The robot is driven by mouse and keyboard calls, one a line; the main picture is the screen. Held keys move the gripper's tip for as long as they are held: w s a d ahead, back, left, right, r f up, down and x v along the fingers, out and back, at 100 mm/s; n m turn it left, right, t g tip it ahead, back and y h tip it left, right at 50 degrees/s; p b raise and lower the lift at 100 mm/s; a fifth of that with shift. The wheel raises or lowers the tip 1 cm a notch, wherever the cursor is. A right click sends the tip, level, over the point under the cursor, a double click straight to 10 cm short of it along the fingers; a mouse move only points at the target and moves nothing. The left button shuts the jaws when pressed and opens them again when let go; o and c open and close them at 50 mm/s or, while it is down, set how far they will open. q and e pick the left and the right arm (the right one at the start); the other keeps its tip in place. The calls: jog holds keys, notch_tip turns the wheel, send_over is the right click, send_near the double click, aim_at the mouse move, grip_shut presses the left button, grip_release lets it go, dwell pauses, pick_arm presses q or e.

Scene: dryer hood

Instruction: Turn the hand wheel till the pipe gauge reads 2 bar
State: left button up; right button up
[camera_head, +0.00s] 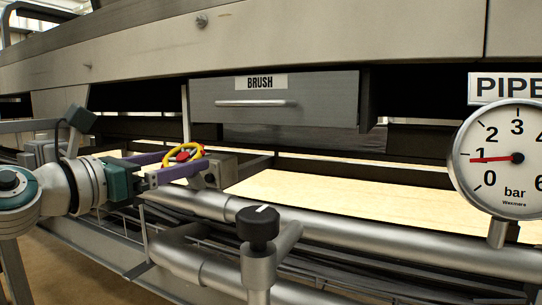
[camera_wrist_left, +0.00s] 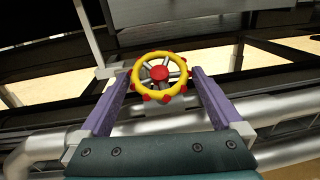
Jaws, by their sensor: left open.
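The hand wheel (camera_head: 197,152) is yellow with red knobs and a red hub, and sits left of centre in the head view. In the left wrist view the wheel (camera_wrist_left: 161,77) is face-on in the middle. My left gripper (camera_head: 180,165) is open, its purple fingers on either side of the wheel; in the wrist view the fingertips (camera_wrist_left: 161,72) lie close to the rim, and I cannot tell if they touch it. The round white pipe gauge (camera_head: 515,185) is at the right edge, its red needle at about 1 bar. My right gripper is not in view.
A black knob (camera_head: 258,225) with a white mark stands on a pipe fitting in front. Silver pipes (camera_head: 380,240) run across below the wheel. A grey drawer (camera_head: 310,103) labelled BRUSH is above. A pale wooden board (camera_head: 340,195) lies behind the pipes.

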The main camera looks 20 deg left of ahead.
pick_arm(q)
jog(key=shift+w+d, duration=0.15)
jog(key=shift+w, duration=1)
